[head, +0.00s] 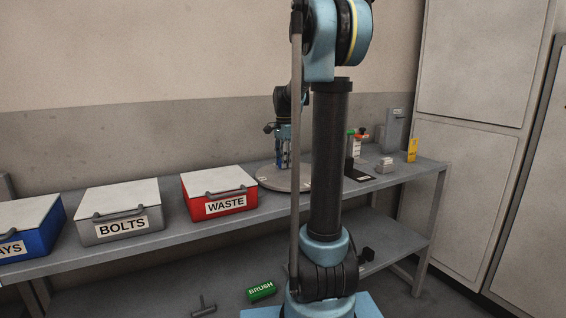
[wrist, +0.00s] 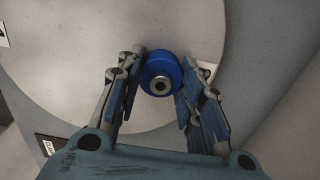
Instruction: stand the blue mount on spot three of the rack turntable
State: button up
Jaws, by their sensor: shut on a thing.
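The blue mount (wrist: 158,66) is a round blue piece with a metal stud at its centre, seen end-on in the wrist view. My gripper (wrist: 161,80) is shut on it, with one finger at each side. The rack turntable (wrist: 95,50) is the pale grey disc behind the mount. In the head view my gripper (head: 284,162) hangs over the turntable (head: 296,184), partly hidden by my arm. I cannot tell whether the mount touches the disc. A white label (wrist: 206,69) shows on the disc just right of the mount; its mark is hidden by a finger.
A red WASTE bin (head: 219,193) stands left of the turntable, with a grey BOLTS bin (head: 119,212) and a blue bin (head: 30,227) further left. Right of it are a small grey block (head: 386,165) and a yellow item (head: 412,150). A green brush box (head: 262,291) lies below.

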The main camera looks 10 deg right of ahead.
jog(key=o, duration=1.1)
jog(key=shift+f, duration=0.1)
notch_tip(320, 180, up, 12)
